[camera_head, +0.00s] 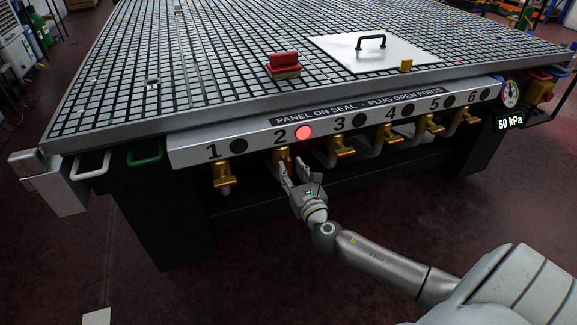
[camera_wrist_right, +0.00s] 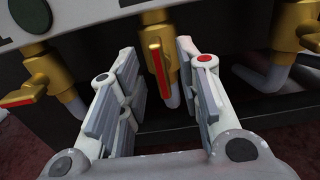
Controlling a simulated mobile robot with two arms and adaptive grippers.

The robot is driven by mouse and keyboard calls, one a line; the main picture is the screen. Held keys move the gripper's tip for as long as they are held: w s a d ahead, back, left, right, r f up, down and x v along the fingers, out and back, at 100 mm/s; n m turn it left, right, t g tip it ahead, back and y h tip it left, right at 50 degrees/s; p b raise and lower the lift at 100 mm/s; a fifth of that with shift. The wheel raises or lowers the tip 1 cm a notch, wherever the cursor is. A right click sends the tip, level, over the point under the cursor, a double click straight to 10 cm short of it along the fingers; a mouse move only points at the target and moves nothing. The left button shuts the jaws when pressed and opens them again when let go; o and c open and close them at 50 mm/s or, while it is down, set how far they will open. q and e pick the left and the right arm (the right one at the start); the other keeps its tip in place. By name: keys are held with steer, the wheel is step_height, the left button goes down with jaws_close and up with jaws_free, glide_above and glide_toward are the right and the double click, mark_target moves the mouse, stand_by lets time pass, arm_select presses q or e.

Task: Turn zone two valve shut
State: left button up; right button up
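The zone two valve (camera_head: 282,155) is a brass valve under the number 2 on the front panel. In the right wrist view its red-edged handle (camera_wrist_right: 159,70) hangs upright, in line with the pipe. My right gripper (camera_head: 294,171) is just in front of and below this valve. In the wrist view the gripper (camera_wrist_right: 155,62) is open, one finger on each side of the handle, with gaps showing. I cannot tell how deep the fingers reach around it. The lamp (camera_head: 303,132) beside the 2 glows red. My left gripper is not in view.
The zone one valve (camera_head: 222,175) and zone three valve (camera_head: 341,148) stand close on either side, handles turned crosswise. A gauge (camera_head: 510,94) has a 50 kPa readout. A white plate (camera_head: 374,52) and a red-topped block (camera_head: 284,64) are on the grid table (camera_head: 190,60).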

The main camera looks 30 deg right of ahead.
mark_target(290, 167)
steer(key=shift+x, duration=1.55)
jaws_close()
